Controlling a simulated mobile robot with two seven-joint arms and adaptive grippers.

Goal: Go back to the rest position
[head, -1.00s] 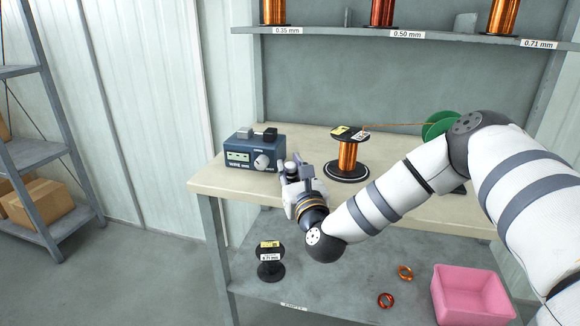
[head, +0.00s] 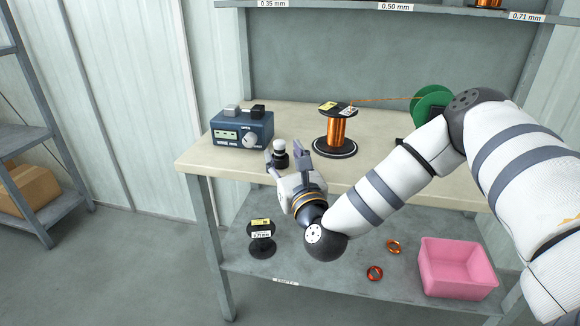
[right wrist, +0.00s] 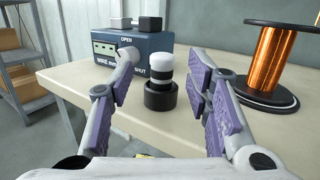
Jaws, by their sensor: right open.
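My right gripper (head: 290,160) is open at the front edge of the workbench. In the right wrist view its two purple-padded fingers (right wrist: 160,97) stand apart with nothing held between them. A small black object with a white top (head: 279,153) stands upright on the bench just beyond the fingertips; it also shows in the right wrist view (right wrist: 162,82), seen through the gap between the fingers. I cannot tell from these views whether a finger touches it. My left gripper is not in view.
A blue wire device (head: 241,130) stands at the bench's left. A copper wire spool (head: 337,130) stands behind the gripper, its wire running to a green reel (head: 430,104). The lower shelf holds an empty spool (head: 261,238), two copper rings and a pink bin (head: 457,270).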

